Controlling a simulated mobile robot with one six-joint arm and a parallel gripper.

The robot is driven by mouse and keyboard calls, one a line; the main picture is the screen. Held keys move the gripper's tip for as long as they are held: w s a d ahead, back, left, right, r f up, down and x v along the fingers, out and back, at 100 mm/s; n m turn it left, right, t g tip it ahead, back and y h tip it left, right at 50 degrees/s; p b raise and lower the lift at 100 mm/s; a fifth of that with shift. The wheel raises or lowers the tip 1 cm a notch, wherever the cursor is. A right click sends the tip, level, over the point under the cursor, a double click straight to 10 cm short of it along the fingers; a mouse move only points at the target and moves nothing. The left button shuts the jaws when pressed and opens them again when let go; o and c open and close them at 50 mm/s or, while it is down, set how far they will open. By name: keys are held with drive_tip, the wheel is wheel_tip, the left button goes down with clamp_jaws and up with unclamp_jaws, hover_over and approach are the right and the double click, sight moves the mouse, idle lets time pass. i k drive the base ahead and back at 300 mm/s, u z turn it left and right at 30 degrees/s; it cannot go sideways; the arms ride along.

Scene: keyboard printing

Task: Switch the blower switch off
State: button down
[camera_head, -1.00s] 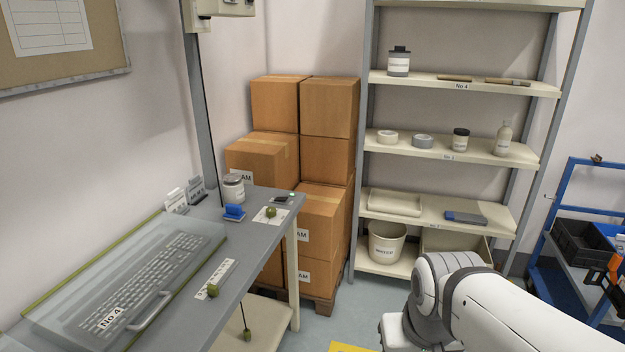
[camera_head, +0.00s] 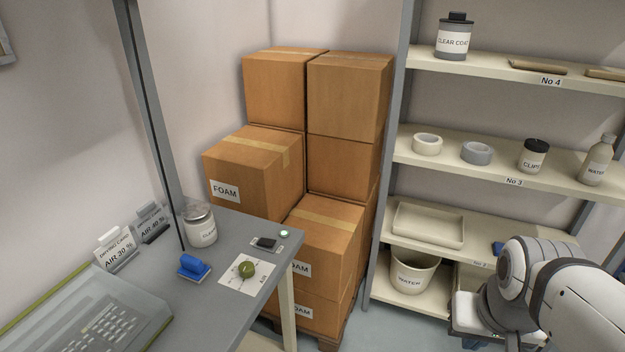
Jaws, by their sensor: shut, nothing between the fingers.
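A small light plate with a dark switch (camera_head: 266,242) lies at the far right corner of the grey table (camera_head: 215,315). A small lamp (camera_head: 284,233) beside the switch glows green. I cannot read a label on this plate. Part of my white arm shows at the lower right, in front of the shelf and well apart from the switch. My gripper is not in view.
A lidded jar (camera_head: 200,226), a blue block-shaped tool (camera_head: 193,267) and drying cards (camera_head: 115,250) stand left of the switch. A covered keyboard (camera_head: 90,335) lies at lower left. Stacked boxes (camera_head: 255,170) stand behind the table; a stocked shelf (camera_head: 460,152) stands right.

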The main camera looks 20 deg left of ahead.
sight(263, 241)
drive_tip(key=u, duration=0.65)
drive_tip(key=i, duration=1)
drive_tip(key=u, duration=0.85)
drive_tip(key=k, duration=0.85)
drive_tip(key=u, duration=0.15)
drive_tip(key=i, duration=0.9)
drive_tip(key=z, duration=0.1)
